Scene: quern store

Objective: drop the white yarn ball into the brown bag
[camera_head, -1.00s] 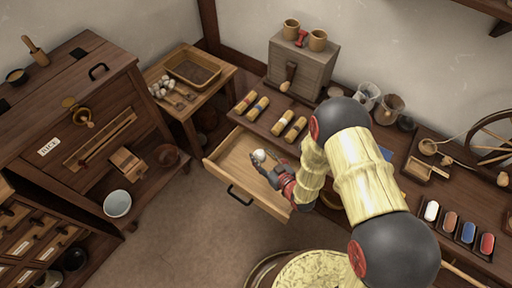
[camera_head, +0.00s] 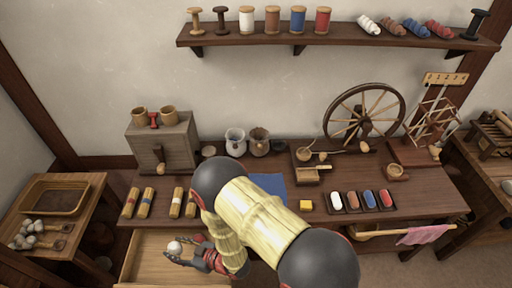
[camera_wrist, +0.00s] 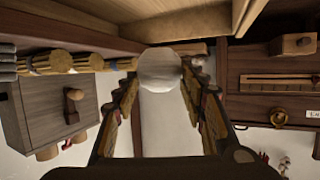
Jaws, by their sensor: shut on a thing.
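The white yarn ball (camera_head: 174,248) is between the fingertips of my gripper (camera_head: 184,253), over the open drawer at the front left of the bench. The wrist view also shows the ball (camera_wrist: 160,68) with a finger on either side. My gripper is shut on it. The brown bag (camera_head: 259,141) stands upright on the bench near the wall, behind my arm. It is to the right of and farther back than my gripper. A similar pale bag (camera_head: 235,141) stands just to its left.
The open drawer (camera_head: 150,262) sticks out below my gripper. A grey box (camera_head: 162,146) with cups on top and several yellow rolls (camera_head: 146,202) are on the bench's left. A blue cloth (camera_head: 268,186), yellow block (camera_head: 305,204) and spinning wheel (camera_head: 365,115) are farther right.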

